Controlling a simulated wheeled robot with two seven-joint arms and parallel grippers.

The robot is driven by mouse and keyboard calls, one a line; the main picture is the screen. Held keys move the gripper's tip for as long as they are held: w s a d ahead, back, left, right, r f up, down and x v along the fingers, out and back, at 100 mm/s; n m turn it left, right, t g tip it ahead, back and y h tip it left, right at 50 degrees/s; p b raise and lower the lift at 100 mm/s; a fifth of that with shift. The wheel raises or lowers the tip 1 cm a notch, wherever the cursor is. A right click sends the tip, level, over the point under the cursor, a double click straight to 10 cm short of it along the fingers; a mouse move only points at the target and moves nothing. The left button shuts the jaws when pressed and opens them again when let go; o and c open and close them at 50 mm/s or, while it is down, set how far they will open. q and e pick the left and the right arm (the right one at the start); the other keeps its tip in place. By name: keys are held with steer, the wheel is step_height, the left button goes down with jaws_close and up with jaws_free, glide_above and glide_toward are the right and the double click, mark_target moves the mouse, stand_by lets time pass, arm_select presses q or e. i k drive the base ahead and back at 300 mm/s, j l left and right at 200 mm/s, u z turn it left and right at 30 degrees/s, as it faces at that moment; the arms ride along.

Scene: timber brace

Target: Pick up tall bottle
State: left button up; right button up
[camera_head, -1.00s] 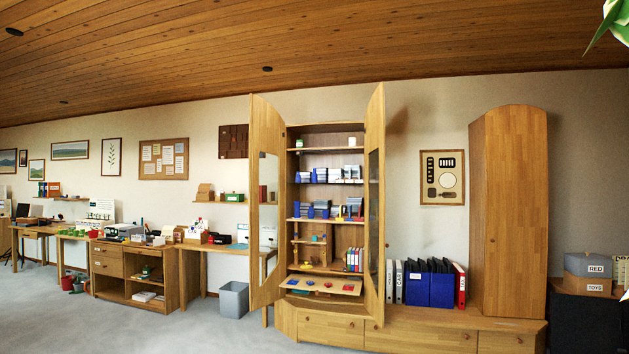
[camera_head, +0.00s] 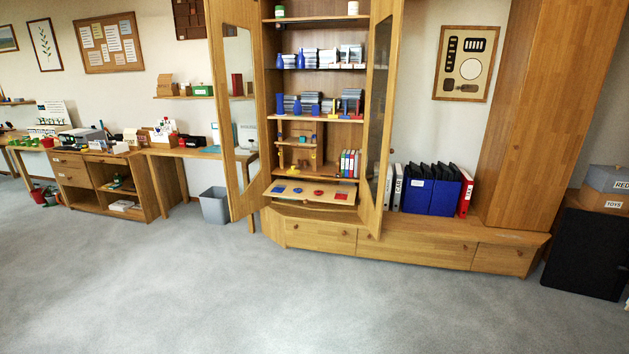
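The open wooden cabinet (camera_head: 226,120) stands in the middle of the view, with several small items on its shelves. Blue bottle-like shapes stand on two shelves: one on the upper shelf (camera_head: 301,59) and one at the left end of the shelf below (camera_head: 280,103). They are too small for me to tell which is the tall bottle. Neither of my grippers is in view.
Both cabinet doors stand open; the right door (camera_head: 379,110) juts forward. Low drawers (camera_head: 420,248) run along the cabinet's base. A grey bin (camera_head: 214,206) stands left of it. A black box (camera_head: 585,250) is at the right. The carpet (camera_head: 300,310) in front is clear.

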mark_target(301, 60)
steer(key=i, duration=2.95)
